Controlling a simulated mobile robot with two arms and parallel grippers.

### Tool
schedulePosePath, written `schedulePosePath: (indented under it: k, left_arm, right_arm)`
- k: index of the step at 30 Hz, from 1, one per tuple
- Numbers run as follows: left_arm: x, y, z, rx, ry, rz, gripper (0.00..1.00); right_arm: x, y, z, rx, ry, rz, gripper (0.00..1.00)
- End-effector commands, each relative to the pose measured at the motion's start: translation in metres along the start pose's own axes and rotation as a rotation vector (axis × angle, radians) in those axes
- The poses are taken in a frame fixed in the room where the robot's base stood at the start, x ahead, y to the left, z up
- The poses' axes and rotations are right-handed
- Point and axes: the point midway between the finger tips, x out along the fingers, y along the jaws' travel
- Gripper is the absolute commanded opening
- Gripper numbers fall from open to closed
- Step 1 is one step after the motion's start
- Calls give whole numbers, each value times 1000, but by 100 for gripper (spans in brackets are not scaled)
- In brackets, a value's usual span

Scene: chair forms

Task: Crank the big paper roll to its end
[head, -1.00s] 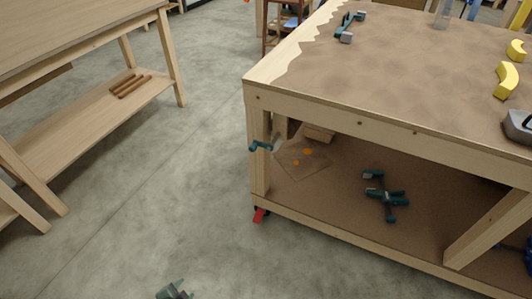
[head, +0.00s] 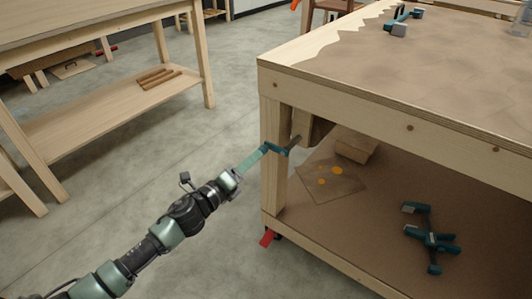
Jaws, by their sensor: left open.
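The teal crank (head: 275,149) sits at the near left leg of the workbench, under the tabletop, with a dark grey rod (head: 294,143) running from it. A brown shape (head: 320,130) behind the leg may be part of the paper roll; the tabletop and leg hide most of it. My left gripper (head: 258,156) reaches in from the lower left, its pale teal fingers close to the outer end of the crank. It is open; I cannot tell whether the fingers touch the crank. My right gripper is out of view.
The workbench (head: 400,117) fills the right side. Its lower shelf holds a brown block (head: 356,144), a flat sheet with orange dots (head: 332,184) and teal clamps (head: 430,238). Another wooden table (head: 75,35) stands left, with brown rods (head: 158,77) on its shelf. Bare floor lies between.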

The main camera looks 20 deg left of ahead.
Motion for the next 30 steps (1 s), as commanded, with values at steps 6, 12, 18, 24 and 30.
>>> schedulePosePath:
  k: [6, 12, 18, 24, 30]
  left_arm:
    - [36, 0, 0, -2, -2, 0, 46]
    - [57, 1, 0, -4, -2, 1, 46]
    - [61, 1, 0, -4, 0, 2, 46]
    - [61, 1, 0, -5, 0, 2, 29]
    - [61, 1, 0, -4, -1, 3, 0]
  right_arm:
    - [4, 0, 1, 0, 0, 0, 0]
    - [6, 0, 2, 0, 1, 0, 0]
    - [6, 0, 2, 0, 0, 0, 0]
    - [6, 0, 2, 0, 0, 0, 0]
    - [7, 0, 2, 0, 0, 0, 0]
